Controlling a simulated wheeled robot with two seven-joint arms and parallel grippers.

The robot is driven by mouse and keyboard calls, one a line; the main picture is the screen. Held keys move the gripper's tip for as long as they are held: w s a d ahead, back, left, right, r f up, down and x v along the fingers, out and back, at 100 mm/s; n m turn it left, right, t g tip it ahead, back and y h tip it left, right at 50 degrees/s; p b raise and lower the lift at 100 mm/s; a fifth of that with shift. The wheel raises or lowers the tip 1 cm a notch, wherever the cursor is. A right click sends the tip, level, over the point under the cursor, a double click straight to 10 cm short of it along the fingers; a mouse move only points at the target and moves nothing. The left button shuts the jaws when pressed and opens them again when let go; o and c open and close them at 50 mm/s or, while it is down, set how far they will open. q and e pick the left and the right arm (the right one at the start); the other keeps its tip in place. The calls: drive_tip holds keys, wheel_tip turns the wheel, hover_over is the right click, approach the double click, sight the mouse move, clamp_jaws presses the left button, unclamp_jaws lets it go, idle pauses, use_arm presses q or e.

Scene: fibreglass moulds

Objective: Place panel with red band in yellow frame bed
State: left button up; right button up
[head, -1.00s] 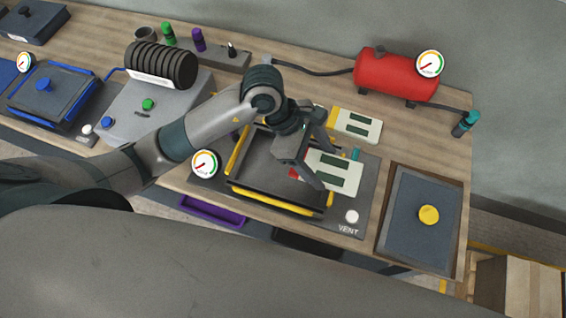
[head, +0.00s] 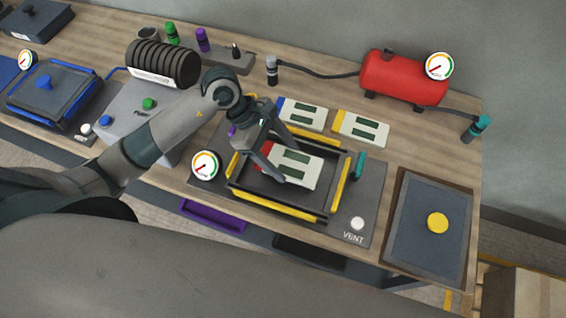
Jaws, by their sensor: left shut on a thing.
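The panel with the red band (head: 298,167) is white with two dark green windows; its red end is at its left. My left gripper (head: 282,165) is shut on this panel, with one finger in front of it and one behind. The panel is over the inside of the yellow frame bed (head: 276,206), a dark tray with yellow bars along its edges. I cannot tell whether the panel touches the bed floor. My right gripper is not in view.
A blue-band panel (head: 303,113) and a yellow-band panel (head: 361,128) lie behind the bed. A teal clamp handle (head: 360,165) stands at the bed's right side. A VENT button (head: 357,223), a lid with a yellow knob (head: 437,223) and a red tank (head: 403,77) are nearby.

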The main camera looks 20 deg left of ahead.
sight(278, 159)
use_arm(q)
drive_tip(key=shift+f+b, duration=0.85)
drive_tip(key=shift+f, duration=1.15)
drive_tip(key=o, duration=1.1)
drive_tip(key=shift+f, duration=0.1)
drive_tip(key=b+v, duration=0.3)
drive_tip(key=v, duration=0.8)
drive_tip(key=shift+s+a+r+b, duration=0.1)
drive_tip(key=shift+a+r+b, duration=0.2)
drive_tip(key=shift+r, duration=0.25)
